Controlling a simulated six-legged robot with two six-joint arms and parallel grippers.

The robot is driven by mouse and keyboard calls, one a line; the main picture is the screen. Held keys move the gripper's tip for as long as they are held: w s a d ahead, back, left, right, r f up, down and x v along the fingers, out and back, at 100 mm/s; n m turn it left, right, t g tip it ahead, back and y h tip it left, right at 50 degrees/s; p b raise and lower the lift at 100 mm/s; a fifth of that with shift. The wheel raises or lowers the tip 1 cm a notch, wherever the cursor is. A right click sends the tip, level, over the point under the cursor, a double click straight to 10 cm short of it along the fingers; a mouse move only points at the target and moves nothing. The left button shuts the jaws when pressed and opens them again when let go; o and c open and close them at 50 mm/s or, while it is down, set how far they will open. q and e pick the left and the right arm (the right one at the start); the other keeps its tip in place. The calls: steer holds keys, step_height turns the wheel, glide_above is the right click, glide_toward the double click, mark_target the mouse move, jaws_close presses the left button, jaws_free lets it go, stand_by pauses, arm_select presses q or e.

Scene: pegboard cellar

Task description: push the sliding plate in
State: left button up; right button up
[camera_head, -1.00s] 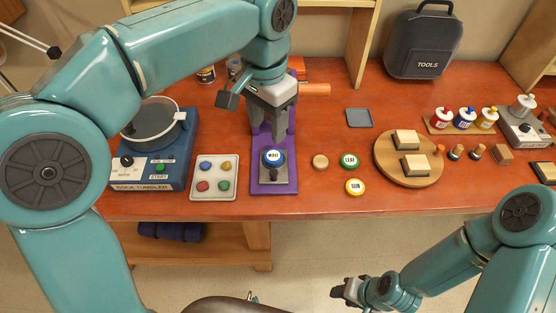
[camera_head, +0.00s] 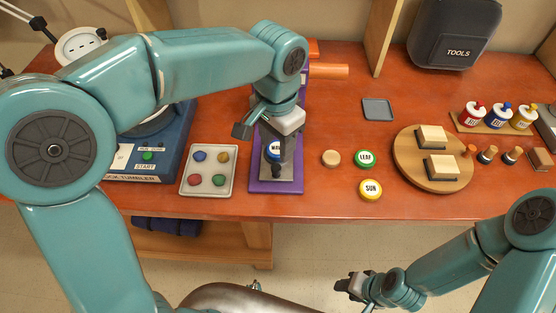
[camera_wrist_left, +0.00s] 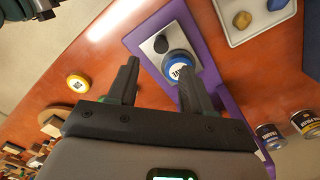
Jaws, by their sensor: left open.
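The sliding plate (camera_head: 284,173) is a grey metal plate on a purple base (camera_head: 275,187). It bears a blue button with white lettering (camera_head: 272,151) and, in the wrist view, a black knob (camera_wrist_left: 161,44). My left gripper (camera_head: 280,165) points down over the plate, open and empty. In the left wrist view its fingertips (camera_wrist_left: 154,60) straddle the area by the knob and button. I cannot tell whether they touch. My arm and gripper hide the back of the base in the head view. My right gripper (camera_head: 350,286) is in front of the table, away from the plate.
A wooden disc (camera_head: 331,158), a green LEAF button (camera_head: 365,158) and a yellow SUN button (camera_head: 370,189) lie to the right. A round board (camera_head: 405,165) is farther right.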

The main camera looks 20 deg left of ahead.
mark_target(276, 167)
arm_select(q)
steer(key=f, duration=0.6)
steer(key=shift+s+a+f, duration=0.15)
steer(key=shift+s+f, duration=0.05)
steer(key=shift+w+f, duration=0.2)
steer(key=shift+f, duration=0.4)
steer(key=shift+s, duration=0.1)
jaws_close()
